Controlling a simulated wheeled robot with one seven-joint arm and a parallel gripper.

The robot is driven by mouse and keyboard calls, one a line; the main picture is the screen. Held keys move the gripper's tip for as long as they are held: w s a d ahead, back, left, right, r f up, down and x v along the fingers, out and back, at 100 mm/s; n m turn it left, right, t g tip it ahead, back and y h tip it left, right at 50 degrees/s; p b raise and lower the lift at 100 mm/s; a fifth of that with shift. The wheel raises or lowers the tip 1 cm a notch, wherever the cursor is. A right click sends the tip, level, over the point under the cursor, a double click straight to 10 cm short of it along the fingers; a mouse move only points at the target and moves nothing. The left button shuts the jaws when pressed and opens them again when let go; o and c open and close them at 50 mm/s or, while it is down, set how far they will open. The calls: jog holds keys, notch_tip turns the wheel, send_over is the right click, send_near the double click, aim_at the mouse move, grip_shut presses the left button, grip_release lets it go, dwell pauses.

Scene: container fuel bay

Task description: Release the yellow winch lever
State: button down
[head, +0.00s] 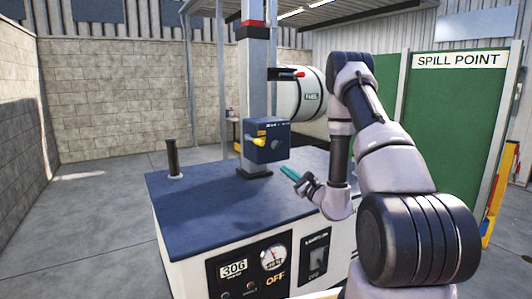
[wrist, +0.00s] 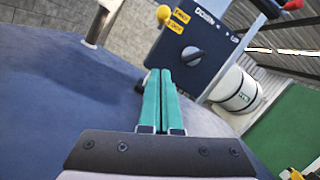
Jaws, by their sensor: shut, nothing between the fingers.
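The yellow winch lever (head: 259,142) sticks out from the front of a dark blue winch box (head: 277,150) on the grey post. In the wrist view the lever's round yellow knob (wrist: 164,14) shows at the top, beside a yellow label on the box (wrist: 200,45). My gripper (head: 284,171) has teal fingers, shut and empty, above the blue counter top. It is below and to the right of the lever in the head view. In the wrist view its fingertips (wrist: 160,74) lie below the box, apart from the knob.
The blue-topped counter (head: 195,205) stands under the post, with a short dark post (head: 173,158) at its left. A red-tipped handle (head: 299,74) and a white fuel tank (head: 300,97) are above right. A green spill point board (head: 455,130) stands right.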

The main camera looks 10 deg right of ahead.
send_near(254, 140)
jog(key=w+d+f, duration=0.2)
jog(key=w+f, duration=0.3)
jog(key=shift+s+a+r, duration=0.1)
jog(key=shift+a+r, duration=0.4)
jog(key=shift+r, duration=0.4)
jog(key=shift+s+a+r, duration=0.1)
jog(key=shift+a+r, duration=0.4)
jog(key=shift+r, duration=0.35)
jog(key=shift+r, duration=0.1)
jog(key=shift+d+r+g, duration=0.15)
jog(key=shift+r+g, duration=0.15)
jog(key=shift+r, duration=0.15)
